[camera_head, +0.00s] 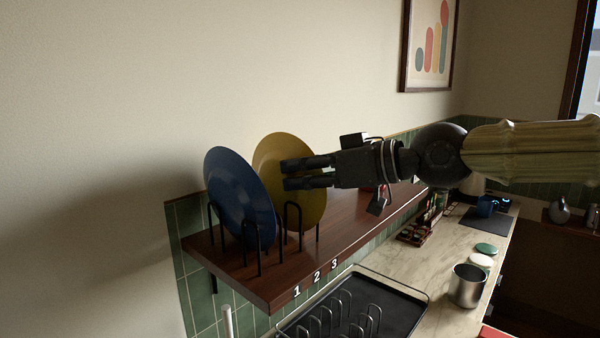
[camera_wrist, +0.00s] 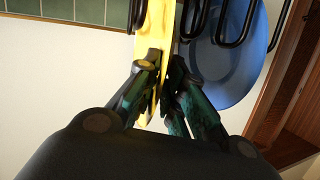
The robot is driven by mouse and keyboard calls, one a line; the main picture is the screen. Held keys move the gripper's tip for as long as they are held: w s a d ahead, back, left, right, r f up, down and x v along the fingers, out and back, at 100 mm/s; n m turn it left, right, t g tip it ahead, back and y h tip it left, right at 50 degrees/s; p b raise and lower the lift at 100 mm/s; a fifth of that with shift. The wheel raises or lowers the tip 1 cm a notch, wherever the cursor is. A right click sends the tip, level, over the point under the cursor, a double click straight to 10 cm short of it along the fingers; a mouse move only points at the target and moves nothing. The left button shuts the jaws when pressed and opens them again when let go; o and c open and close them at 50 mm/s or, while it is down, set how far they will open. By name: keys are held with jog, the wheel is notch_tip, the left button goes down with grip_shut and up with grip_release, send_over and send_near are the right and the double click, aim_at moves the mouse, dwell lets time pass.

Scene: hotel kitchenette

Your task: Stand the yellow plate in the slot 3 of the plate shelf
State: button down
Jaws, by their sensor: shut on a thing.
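The yellow plate (camera_head: 283,146) stands upright over the dark wooden plate shelf (camera_head: 255,281), to the right of the blue plate. My gripper (camera_head: 285,174) is shut on its right-hand edge. In the wrist view my gripper (camera_wrist: 163,85) pinches the rim of the yellow plate (camera_wrist: 156,40), which shows edge-on. Black wire dividers (camera_head: 288,222) stand at the plate's lower part. Its bottom is partly hidden, so I cannot tell whether it touches the shelf or which slot it is in. The numbers 1, 2 and 3 (camera_head: 334,264) mark the shelf's front edge.
A blue plate (camera_head: 235,185) leans in the dividers at the shelf's left end and shows close by in the wrist view (camera_wrist: 228,45). Below are a dark drying rack (camera_head: 395,300) and a metal cup (camera_head: 467,286) on the counter. The wall is close behind the shelf.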

jog(key=shift+f, duration=0.2)
jog(key=c, duration=1.4)
grip_release()
jog(key=shift+c, duration=0.2)
jog(key=shift+d, duration=0.1)
jog(key=v, duration=1.2)
jog(key=shift+r, duration=0.15)
